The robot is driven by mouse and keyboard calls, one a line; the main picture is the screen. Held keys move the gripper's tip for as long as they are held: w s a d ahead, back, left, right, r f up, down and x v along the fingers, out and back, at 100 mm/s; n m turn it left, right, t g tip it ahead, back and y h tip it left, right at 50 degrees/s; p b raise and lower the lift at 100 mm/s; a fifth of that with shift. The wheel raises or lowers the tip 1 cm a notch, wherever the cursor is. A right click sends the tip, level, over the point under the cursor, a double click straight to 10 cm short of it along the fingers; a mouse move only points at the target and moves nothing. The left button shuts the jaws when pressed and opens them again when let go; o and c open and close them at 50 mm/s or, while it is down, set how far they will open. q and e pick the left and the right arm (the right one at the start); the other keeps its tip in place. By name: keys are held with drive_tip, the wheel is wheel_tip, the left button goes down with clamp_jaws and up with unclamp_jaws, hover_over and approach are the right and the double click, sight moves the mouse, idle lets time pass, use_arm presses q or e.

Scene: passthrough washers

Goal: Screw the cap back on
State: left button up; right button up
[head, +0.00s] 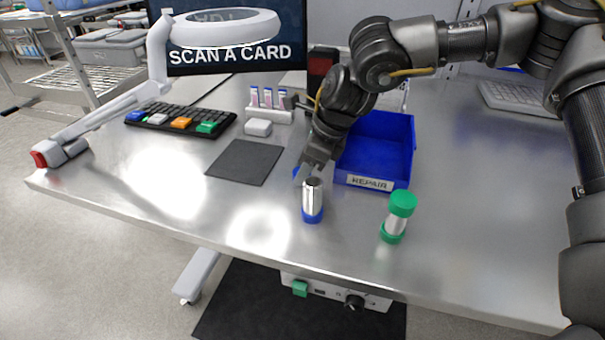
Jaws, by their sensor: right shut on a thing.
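A silver cylinder with a blue base (312,200) stands upright on the metal table, its top open and uncapped. My right gripper (310,172) is just behind and above its rim. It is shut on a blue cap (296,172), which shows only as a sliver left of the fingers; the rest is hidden. The cap appears apart from the cylinder's opening, though its exact height is hard to tell. A second cylinder with a green cap and green base (396,222) stands to the right, closed. My left gripper is not in view.
A blue bin labelled REPAIR (412,160) stands behind, right of my gripper. A dark mat (244,162) lies left; a small rack of tubes (268,112), a white block (258,128) and a keyboard (180,120) are farther back. The table's front edge is near the cylinders.

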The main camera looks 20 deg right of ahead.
drive_tip(key=shift+r, duration=0.15)
drive_tip(key=shift+r, duration=0.6)
drive_tip(key=r, duration=0.1)
drive_tip(key=s+r, duration=0.2)
drive_tip(key=r, duration=0.1)
drive_tip(key=shift+s+a+r, duration=0.1)
use_arm(q)
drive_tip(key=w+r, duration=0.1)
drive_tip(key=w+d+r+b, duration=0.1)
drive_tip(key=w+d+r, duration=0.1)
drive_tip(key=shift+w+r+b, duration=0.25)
drive_tip(key=shift+b, duration=0.05)
use_arm(e)
drive_tip(key=s+r, duration=0.7)
drive_tip(key=s, duration=0.5)
drive_tip(key=shift+a+r, duration=0.15)
drive_tip(key=shift+a, duration=0.05)
